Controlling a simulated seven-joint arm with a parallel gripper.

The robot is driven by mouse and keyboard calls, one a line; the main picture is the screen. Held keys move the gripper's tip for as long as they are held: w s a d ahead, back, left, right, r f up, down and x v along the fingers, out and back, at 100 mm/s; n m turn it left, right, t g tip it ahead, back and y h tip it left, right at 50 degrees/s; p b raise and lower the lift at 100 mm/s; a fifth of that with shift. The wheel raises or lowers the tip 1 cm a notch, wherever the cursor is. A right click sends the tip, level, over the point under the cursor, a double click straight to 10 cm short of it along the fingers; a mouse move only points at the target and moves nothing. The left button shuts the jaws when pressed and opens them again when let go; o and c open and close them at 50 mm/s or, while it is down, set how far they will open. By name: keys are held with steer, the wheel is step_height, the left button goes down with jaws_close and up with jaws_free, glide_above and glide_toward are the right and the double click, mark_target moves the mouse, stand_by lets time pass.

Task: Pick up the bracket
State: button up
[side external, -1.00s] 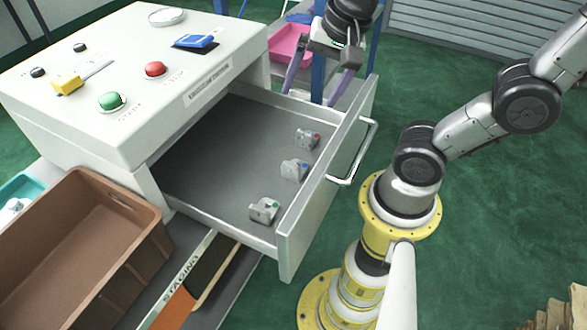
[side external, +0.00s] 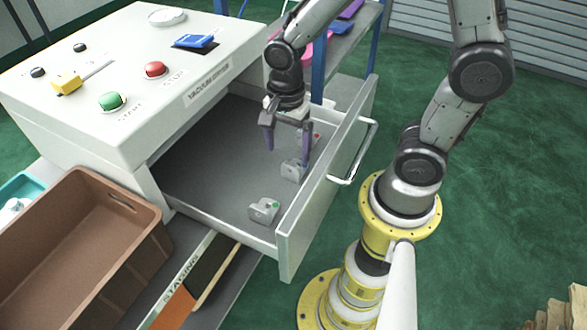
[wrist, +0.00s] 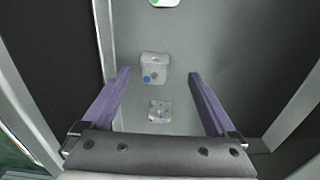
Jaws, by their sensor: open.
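Three small grey cast brackets lie in the open drawer (side external: 215,150). The bracket with a green dot (side external: 264,210) is nearest the front. The bracket with a blue dot (side external: 291,171) is in the middle, and the one with a red dot (side external: 316,138) is farthest back, partly hidden by a finger. My gripper (side external: 288,155) is open and empty, pointing down over the drawer. In the wrist view, the blue-dot bracket (wrist: 153,70) shows near the line between the purple fingertips (wrist: 159,74); another bracket (wrist: 160,111) shows lower between the fingers.
The drawer front with its handle (side external: 354,150) and the side walls rise around the brackets. The white cabinet (side external: 130,80) with buttons stands left of my gripper. A brown crate (side external: 75,250) is at lower left. The drawer floor left of the brackets is clear.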

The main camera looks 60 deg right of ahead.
mark_target(291, 163)
steer(key=shift+s+d+f, duration=0.1)
steer(key=shift+s+f, duration=0.1)
steer(key=shift+f, duration=1.3)
steer(key=shift+s+f, duration=0.2)
steer(key=shift+f, duration=1.25)
jaws_close()
